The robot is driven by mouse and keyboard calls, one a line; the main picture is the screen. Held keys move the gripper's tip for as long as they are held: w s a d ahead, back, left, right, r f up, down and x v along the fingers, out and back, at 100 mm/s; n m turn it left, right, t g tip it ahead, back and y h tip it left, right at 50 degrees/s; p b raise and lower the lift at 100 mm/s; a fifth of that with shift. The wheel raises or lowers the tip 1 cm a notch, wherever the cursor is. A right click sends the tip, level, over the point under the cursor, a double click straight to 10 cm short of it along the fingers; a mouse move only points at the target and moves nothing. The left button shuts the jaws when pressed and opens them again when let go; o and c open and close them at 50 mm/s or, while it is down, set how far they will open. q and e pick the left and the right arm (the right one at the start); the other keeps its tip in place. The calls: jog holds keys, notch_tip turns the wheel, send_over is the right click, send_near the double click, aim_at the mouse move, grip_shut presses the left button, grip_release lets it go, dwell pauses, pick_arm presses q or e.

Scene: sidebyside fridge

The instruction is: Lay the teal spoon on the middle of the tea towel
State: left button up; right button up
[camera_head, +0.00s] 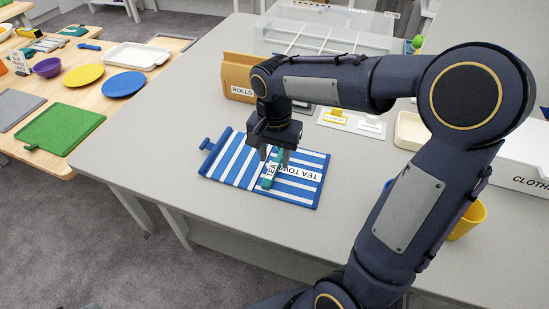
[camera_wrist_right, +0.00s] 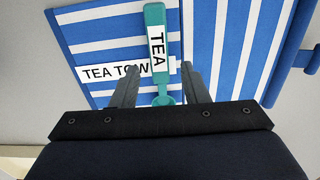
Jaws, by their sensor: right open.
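The blue-and-white striped tea towel (camera_head: 307,188) lies flat on the grey table and carries a white label. It also shows in the right wrist view (camera_wrist_right: 95,30). The teal spoon (camera_head: 270,179) lies over the towel's middle area, with a white label reading TEA on its handle. In the right wrist view the spoon (camera_wrist_right: 154,20) runs up between my fingers. My right gripper (camera_head: 275,156) is open, its fingers on either side of the spoon and apart from it in the right wrist view (camera_wrist_right: 160,85). I cannot tell the spoon's exact height. My left gripper is out of view.
A blue knobbed piece (camera_head: 206,144) sticks out at the towel's left edge. A brown ROLLS box (camera_head: 238,76) and a clear divided bin (camera_head: 320,40) stand behind. A yellow cup (camera_head: 468,220) is at right. Bare table lies in front of the towel.

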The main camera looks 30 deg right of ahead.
aim_at(274, 164)
notch_tip(274, 164, up, 10)
jog(key=p, duration=0.1)
jog(key=s+a+f+n+t+y, duration=0.1)
jog(key=s+f+n+t, duration=0.1)
jog(key=s, duration=0.3)
jog(key=s+a+f+n+t+y, duration=0.1)
jog(key=s+f+n, duration=0.1)
jog(key=s, duration=0.4)
jog(key=s+a+f+n+t+y, duration=0.1)
jog(key=s+f+n+t, duration=0.1)
jog(key=s+n, duration=0.2)
jog(key=shift+s+a+f+t+y, duration=0.15)
jog(key=shift+s+a+y, duration=0.05)
jog(key=shift+s, duration=0.25)
jog(key=shift+s+a+f+t+y, duration=0.1)
jog(key=shift+s+a+t+y, duration=0.1)
jog(key=shift+s, duration=0.2)
jog(key=shift+r, duration=0.1)
notch_tip(274, 164, up, 3)
jog(key=p, duration=0.3)
jog(key=shift+c, duration=0.5)
